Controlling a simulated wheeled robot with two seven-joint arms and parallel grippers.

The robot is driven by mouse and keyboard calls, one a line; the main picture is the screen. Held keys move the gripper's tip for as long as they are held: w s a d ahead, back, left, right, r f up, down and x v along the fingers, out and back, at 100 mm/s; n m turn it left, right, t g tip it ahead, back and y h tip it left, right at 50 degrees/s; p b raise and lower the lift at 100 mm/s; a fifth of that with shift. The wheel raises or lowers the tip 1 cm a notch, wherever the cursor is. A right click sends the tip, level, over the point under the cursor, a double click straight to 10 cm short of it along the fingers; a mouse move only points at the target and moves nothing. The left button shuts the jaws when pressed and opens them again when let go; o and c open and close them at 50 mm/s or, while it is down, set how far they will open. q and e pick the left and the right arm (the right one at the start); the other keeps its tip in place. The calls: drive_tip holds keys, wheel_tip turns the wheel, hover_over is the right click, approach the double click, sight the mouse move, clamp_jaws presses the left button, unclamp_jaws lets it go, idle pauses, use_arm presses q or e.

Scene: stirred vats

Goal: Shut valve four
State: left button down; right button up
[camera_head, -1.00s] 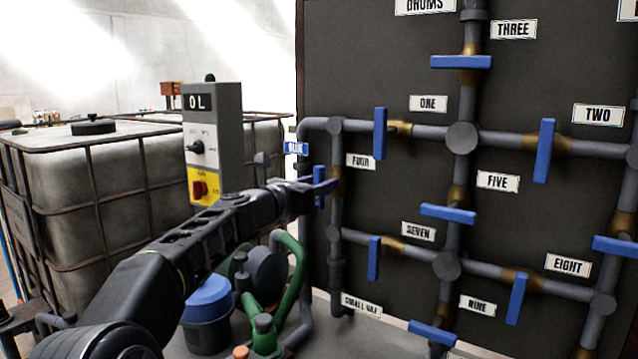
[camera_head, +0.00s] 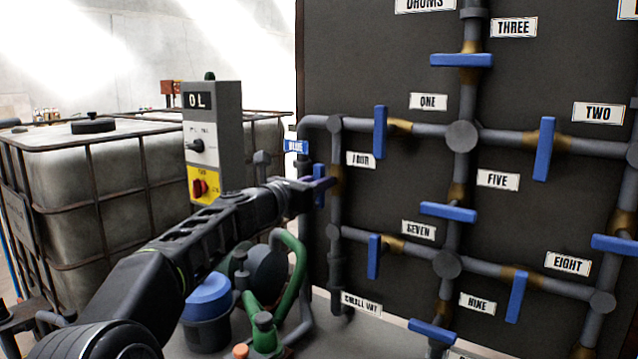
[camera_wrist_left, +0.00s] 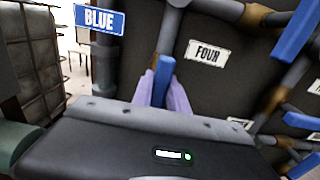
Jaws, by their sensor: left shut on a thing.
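Valve four has a blue handle (camera_head: 320,173) that stands upright, in line with its vertical pipe at the left of the board. The label FOUR (camera_head: 361,160) is just right of it and also shows in the wrist view (camera_wrist_left: 208,52). My left gripper (camera_head: 325,184) is shut on this handle. In the left wrist view the blue handle (camera_wrist_left: 163,77) sits between the purple fingers, with its lower end hidden behind the gripper body. My right gripper is not in view.
Other blue handles are close by: valve one (camera_head: 380,132) to the upper right and valve seven (camera_head: 374,257) below right. A BLUE sign (camera_head: 296,147) is just above my gripper. A grey control box (camera_head: 213,140) and a caged tank (camera_head: 95,200) stand left.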

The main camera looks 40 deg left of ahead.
use_arm(q)
drive_tip(key=shift+f+m, duration=0.1)
drive_tip(key=shift+m, duration=0.2)
drive_tip(key=m+b, duration=0.2)
drive_tip(key=m, duration=0.2)
drive_tip(key=shift+d+f+b, duration=0.1)
drive_tip(key=shift+d+b, duration=0.15)
drive_tip(key=shift+b, duration=0.15)
drive_tip(key=m+b, duration=0.1)
drive_tip(key=m, duration=0.1)
drive_tip(key=m+b, duration=0.2)
drive_tip(key=m, duration=0.1)
drive_tip(key=shift+d+f+m, duration=0.15)
drive_tip(key=shift+d+m, duration=0.05)
drive_tip(key=shift+m, duration=0.1)
drive_tip(key=m+b, duration=0.2)
drive_tip(key=m, duration=0.1)
drive_tip(key=shift+f+m, duration=0.2)
drive_tip(key=shift+m, duration=0.1)
drive_tip(key=m+b, duration=0.2)
drive_tip(key=m, duration=0.2)
drive_tip(key=shift+d, duration=0.1)
drive_tip(key=c, duration=1.3)
unclamp_jaws()
